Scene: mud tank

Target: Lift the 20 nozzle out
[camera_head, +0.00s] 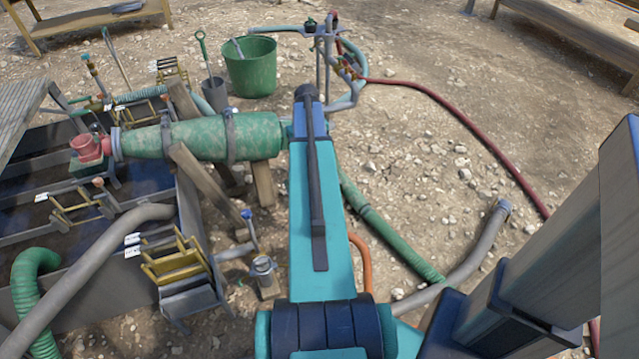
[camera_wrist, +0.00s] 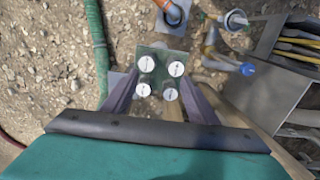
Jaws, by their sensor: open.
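In the wrist view my gripper (camera_wrist: 160,84) is open, its two dark fingers pointing away from the camera. A small greenish plate (camera_wrist: 160,60) with several white round discs shows between and beyond the fingers. The discs have dark marks too small to read, so I cannot tell whether the 20 nozzle is among them. I cannot tell whether the fingers touch the plate. In the head view my teal arm covers the middle and the gripper does not show. White tags hang by a yellow rack (camera_head: 175,258) there, also unreadable.
A large green cylinder (camera_head: 200,138) lies on wooden supports above the dark tank at left. A green bucket (camera_head: 251,66) stands behind. A green hose (camera_head: 400,240) and a red hose (camera_head: 470,125) cross the stony ground. Yellow-edged racks (camera_wrist: 292,45) stand right in the wrist view.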

